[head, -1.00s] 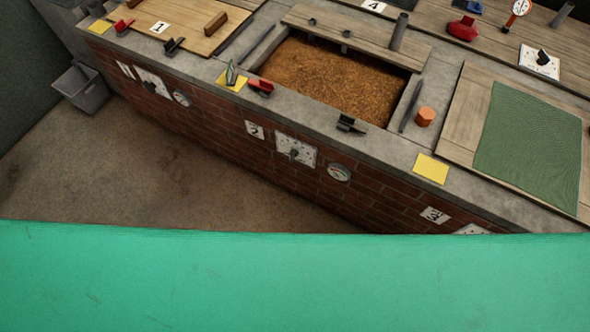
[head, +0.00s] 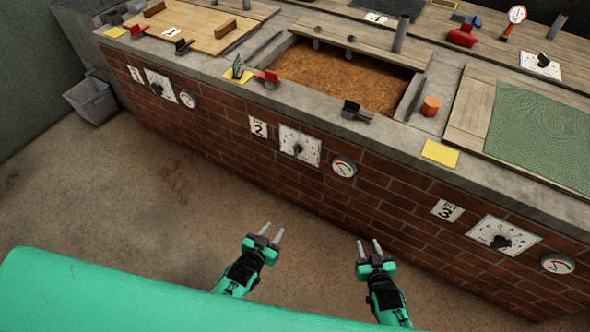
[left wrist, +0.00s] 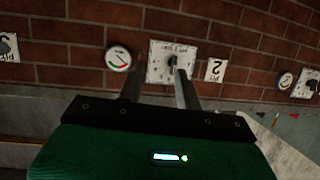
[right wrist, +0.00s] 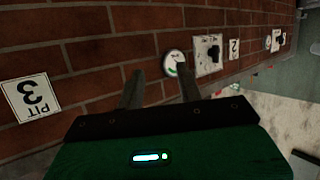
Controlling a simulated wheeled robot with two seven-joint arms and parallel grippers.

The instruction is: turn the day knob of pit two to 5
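The day knob of pit two (head: 298,149) is a dark knob on a white dial plate (head: 313,139) on the brick front, right of the "PIT 2" sign (head: 258,128). The number it points to is too small to read. The knob also shows in the left wrist view (left wrist: 173,62), upside down, beyond the fingers. My left gripper (head: 271,235) is open and empty, below the dial and apart from the wall. My right gripper (head: 369,248) is open and empty, further right. The pit two plate shows in the right wrist view (right wrist: 202,66).
A round gauge (head: 343,166) sits right of the pit two dial. Pit three's sign (head: 447,210), knob (head: 501,242) and gauge (head: 557,264) are further right. A red-handled part (head: 267,78) and a dark one (head: 356,110) sit on the ledge above. The floor in front is clear.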

